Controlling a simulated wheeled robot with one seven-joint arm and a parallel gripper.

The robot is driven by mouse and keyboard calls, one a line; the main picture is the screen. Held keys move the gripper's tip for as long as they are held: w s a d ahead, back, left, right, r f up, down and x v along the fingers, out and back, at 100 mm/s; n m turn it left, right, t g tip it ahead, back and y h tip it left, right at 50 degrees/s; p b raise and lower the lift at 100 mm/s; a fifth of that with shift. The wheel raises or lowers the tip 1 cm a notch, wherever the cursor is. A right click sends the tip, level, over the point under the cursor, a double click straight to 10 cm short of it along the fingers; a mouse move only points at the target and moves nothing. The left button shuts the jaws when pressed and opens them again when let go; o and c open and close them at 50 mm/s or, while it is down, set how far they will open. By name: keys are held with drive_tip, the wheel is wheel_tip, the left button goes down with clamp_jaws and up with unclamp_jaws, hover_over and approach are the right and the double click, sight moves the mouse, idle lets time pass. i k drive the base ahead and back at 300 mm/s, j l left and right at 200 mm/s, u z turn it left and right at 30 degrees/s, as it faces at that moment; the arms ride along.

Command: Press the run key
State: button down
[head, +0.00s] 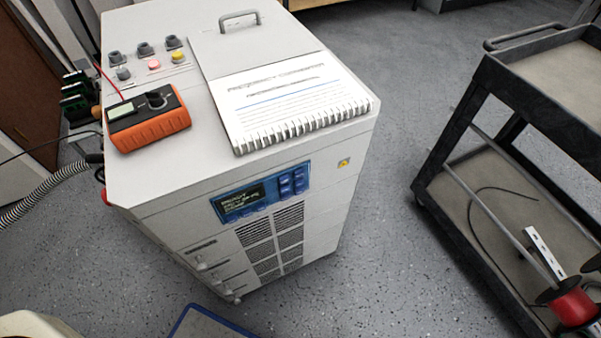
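A blue control panel (261,194) sits on the upper front face of a light grey cabinet (160,206). It has a dark display (243,200) with pale text too small to read. Several blue keys (292,181) stand in a block to the right of the display, and more small keys seem to lie below it. I cannot tell which one is the run key; the labels are too small. Nothing covers the panel. My gripper does not show in the head view.
On the cabinet top lie an orange multimeter (149,125), a spiral-bound booklet (290,97), a handle (240,18) and several sockets (144,49). A black cart (487,67) stands at the right. A corrugated hose (45,190) runs at the left. Speckled floor is clear between cabinet and cart.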

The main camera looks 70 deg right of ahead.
sight(299, 173)
drive_tip(key=k, duration=0.6)
drive_tip(key=z, duration=1.6)
drive_tip(key=k+j, duration=0.15)
drive_tip(key=j, duration=0.15)
drive_tip(key=k+j, duration=0.1)
drive_tip(key=j, duration=0.15)
